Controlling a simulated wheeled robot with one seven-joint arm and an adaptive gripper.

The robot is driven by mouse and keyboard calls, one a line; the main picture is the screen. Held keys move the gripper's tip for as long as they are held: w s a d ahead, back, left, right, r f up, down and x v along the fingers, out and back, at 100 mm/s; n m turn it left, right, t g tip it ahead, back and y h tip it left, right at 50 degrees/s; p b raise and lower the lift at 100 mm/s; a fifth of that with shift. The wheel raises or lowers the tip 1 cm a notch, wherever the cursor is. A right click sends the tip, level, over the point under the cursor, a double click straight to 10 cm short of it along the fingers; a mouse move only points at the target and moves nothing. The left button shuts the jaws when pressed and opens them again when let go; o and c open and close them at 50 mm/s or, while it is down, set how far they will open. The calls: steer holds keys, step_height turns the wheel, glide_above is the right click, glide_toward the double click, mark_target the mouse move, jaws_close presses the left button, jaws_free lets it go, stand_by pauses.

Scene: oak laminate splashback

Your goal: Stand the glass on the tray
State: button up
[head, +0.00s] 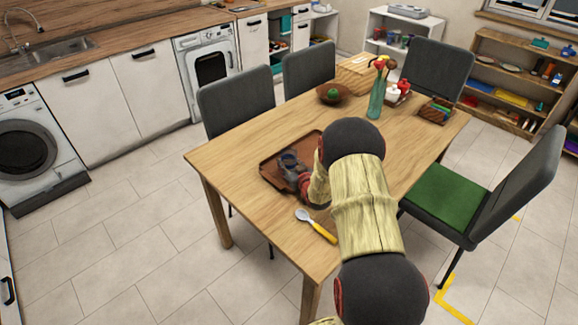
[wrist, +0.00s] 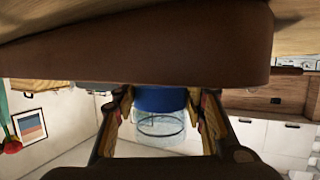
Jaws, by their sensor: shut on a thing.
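The glass (head: 288,158) is clear with a blue band and is held over the brown tray (head: 268,175) on the wooden table. My gripper (head: 291,174) is shut on the glass, one finger on each side. In the wrist view, which is upside down, the glass (wrist: 160,125) sits between the fingertips (wrist: 160,112), with its blue part towards the tray (wrist: 150,58). The glass looks upright. The tray's edge meets the blue part in that view, so I cannot tell whether the base touches the tray. My arm hides the tray's right part in the head view.
A spoon with a yellow handle (head: 320,229) lies near the table's front edge. A bowl (head: 329,96), a green vase (head: 376,97), red-topped bottles (head: 398,91) and a box of coloured things (head: 437,110) stand further back. The table left of the tray is bare.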

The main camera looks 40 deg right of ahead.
steer(key=shift+f, duration=0.2)
steer(key=o, duration=1.3)
steer(key=shift+o, duration=0.5)
steer(key=shift+r, duration=0.15)
